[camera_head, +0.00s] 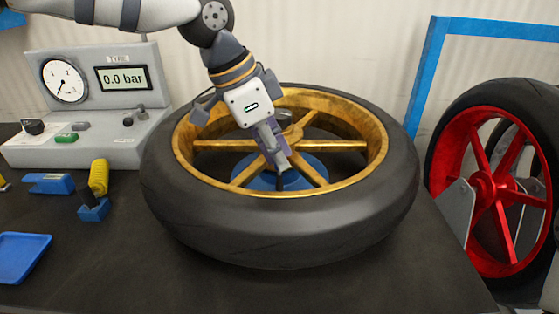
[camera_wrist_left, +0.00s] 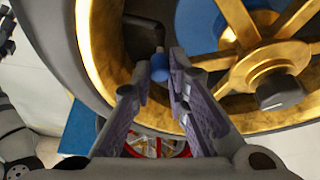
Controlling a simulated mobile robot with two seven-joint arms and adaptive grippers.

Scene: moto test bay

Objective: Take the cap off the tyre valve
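The black tyre (camera_head: 280,240) on a gold spoked wheel (camera_head: 375,130) lies flat on the dark bench. My left gripper (camera_head: 283,168) reaches down from above, inside the rim among the spokes. In the left wrist view, a small blue valve cap (camera_wrist_left: 159,68) sits between the tips of my left gripper (camera_wrist_left: 159,72), near the inner wall of the gold rim (camera_wrist_left: 88,45). The cap fills the narrow gap and the fingers look shut on it. My right gripper is not in view.
A grey gauge box (camera_head: 90,95) reading 0.0 bar stands at the back left. A red wheel (camera_head: 490,190) and blue frame (camera_head: 428,75) stand at right.

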